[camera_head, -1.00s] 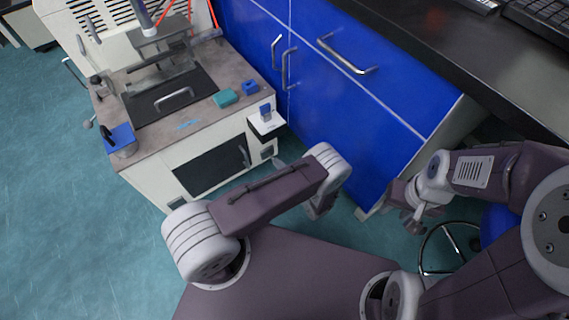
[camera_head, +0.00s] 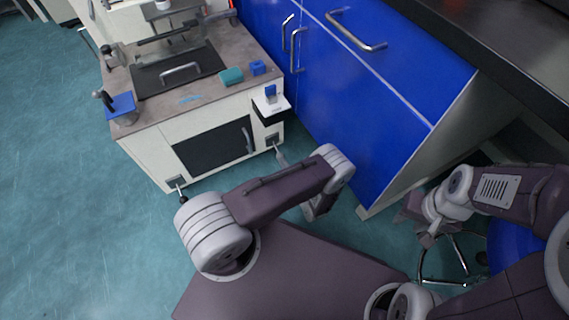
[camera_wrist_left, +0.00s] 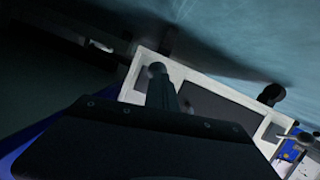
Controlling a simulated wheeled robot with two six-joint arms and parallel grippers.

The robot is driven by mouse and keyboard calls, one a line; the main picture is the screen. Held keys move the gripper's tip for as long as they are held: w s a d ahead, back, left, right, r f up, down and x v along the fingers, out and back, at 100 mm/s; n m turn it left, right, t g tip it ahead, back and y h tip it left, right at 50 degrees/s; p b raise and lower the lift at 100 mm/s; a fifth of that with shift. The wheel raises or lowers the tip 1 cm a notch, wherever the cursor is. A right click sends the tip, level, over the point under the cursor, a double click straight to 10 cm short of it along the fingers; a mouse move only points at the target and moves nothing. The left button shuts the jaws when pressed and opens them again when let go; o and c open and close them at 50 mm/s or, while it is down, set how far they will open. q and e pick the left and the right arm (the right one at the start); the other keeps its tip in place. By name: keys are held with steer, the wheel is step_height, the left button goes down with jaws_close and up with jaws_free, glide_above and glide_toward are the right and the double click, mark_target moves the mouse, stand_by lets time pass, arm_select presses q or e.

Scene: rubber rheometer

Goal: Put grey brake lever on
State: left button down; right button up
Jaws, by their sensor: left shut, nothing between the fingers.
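The grey brake lever (camera_head: 279,153) sticks out low at the right end of the white machine cabinet's front. A second lever (camera_head: 182,194) with a black knob sticks out at the left end. In the left wrist view, a round-ended lever (camera_wrist_left: 157,72) stands just beyond my left gripper (camera_wrist_left: 168,98), against the cabinet front; contact cannot be told. The other lever also shows there as a dark knob (camera_wrist_left: 271,94). My left gripper (camera_head: 315,211) is shut and empty, low to the right of the grey lever. My right gripper (camera_head: 427,239) hangs at the right; its finger gap is unclear.
The machine top holds a teal block (camera_head: 231,76), a blue block (camera_head: 258,67) and a black plate with a handle (camera_head: 180,73). A blue cabinet (camera_head: 370,100) stands right of the machine. A stool (camera_head: 450,262) is beside my right arm. The floor at left is clear.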

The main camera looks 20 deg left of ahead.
steer(key=shift+s+d+f, duration=0.1)
steer(key=shift+f, duration=0.25)
stand_by(0.3)
